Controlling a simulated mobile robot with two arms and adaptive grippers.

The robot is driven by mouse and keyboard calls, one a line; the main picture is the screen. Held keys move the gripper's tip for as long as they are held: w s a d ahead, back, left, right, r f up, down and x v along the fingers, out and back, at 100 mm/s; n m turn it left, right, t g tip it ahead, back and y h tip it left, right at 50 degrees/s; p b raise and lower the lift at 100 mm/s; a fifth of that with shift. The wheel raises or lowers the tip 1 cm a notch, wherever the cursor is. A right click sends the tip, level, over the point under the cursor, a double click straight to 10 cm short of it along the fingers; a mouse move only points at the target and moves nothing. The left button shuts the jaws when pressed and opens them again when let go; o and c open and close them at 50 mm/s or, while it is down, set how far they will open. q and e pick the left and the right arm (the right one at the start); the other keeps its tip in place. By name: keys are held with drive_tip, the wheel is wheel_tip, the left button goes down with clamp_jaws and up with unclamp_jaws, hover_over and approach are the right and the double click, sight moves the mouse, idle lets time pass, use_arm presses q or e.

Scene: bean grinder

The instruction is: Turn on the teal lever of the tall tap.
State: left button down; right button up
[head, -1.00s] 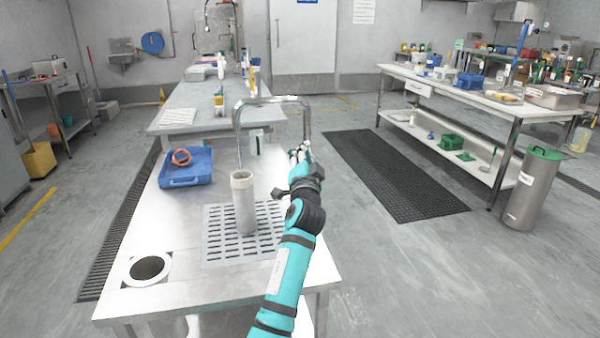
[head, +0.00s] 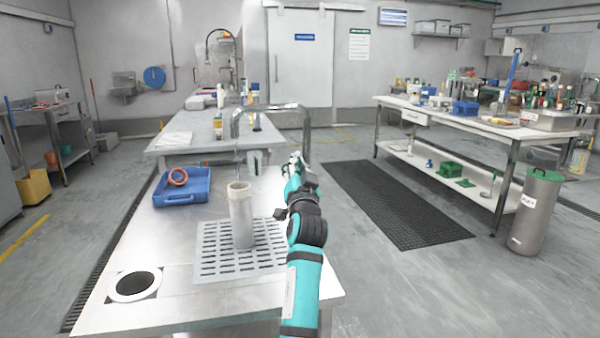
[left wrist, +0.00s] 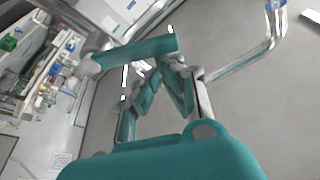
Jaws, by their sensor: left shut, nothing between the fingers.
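The tall tap (head: 271,107) is a chrome arch on the steel bench, its spout on the left above the grid. The teal lever (left wrist: 138,53) shows in the left wrist view as a short bar just in front of my fingertips. I cannot tell whether they touch it. In the head view the lever is hidden by my gripper and arm. My left gripper (head: 293,164) is by the tap's right upright, shut and empty; its fingers also show in the left wrist view (left wrist: 160,72). My right gripper is not in view.
A grey cylinder (head: 241,215) stands on the slotted drain grid (head: 211,262). A blue tray (head: 190,199) with a red ring sits behind it to the left. A round opening (head: 135,284) is at the bench's front left. The floor right of the bench holds a black mat (head: 390,200).

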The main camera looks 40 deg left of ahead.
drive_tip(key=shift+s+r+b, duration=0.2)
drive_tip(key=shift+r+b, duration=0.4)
drive_tip(key=shift+b, duration=0.15)
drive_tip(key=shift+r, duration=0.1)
